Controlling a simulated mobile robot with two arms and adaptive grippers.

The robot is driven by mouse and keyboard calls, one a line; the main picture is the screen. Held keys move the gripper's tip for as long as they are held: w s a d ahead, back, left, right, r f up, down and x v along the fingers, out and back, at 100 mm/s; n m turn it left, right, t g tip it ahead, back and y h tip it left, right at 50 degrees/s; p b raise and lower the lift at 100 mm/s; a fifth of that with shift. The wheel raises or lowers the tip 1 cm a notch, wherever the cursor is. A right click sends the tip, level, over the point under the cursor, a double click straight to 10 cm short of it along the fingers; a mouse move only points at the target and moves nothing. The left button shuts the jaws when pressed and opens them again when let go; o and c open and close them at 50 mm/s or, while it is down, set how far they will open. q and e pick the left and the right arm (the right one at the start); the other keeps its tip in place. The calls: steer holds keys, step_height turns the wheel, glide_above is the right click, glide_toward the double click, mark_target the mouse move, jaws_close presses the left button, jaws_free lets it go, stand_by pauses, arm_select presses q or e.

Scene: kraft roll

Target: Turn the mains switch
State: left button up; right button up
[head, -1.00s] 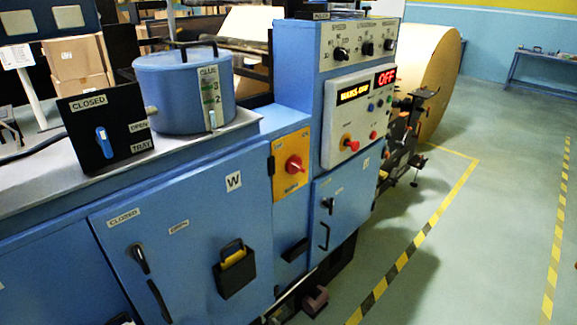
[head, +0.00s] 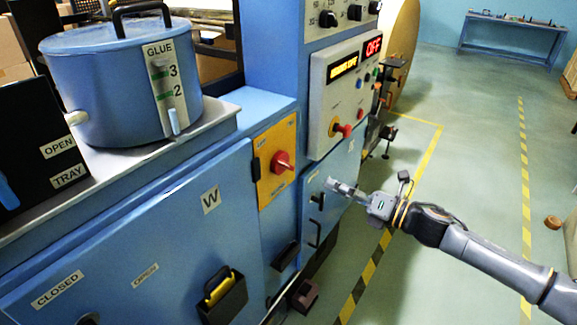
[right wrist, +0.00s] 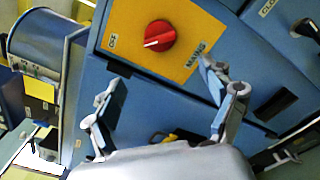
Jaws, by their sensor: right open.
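The mains switch (head: 283,161) is a red rotary knob on a yellow plate (head: 266,191) on the blue machine front. In the right wrist view the red knob (right wrist: 159,36) shows ahead of the fingers, with a white line on it pointing toward the OFF label and a MAINS label at the right. My right gripper (head: 340,189) is to the right of the switch in the head view. In the right wrist view its two fingers (right wrist: 163,103) are spread apart and empty, with the knob beyond them, not touched. My left gripper is not in view.
A control panel (head: 333,100) with a lit red OFF display and a red-yellow knob (head: 340,128) is just above right. A blue glue pot (head: 120,85) stands on the ledge at left. A black pocket (head: 222,294) juts from the W door (head: 175,240).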

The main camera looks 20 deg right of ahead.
mark_target(290, 168)
steer(key=p+x, duration=0.3)
steer(key=x, duration=0.8)
steer(key=shift+r, duration=0.15)
steer(key=shift+w+a, duration=0.45)
steer(key=shift+w, duration=0.25)
steer(key=c, duration=1.1)
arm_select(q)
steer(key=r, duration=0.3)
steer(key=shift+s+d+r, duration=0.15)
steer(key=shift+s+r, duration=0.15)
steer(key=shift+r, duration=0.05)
arm_select(e)
steer(key=shift+c, duration=0.2)
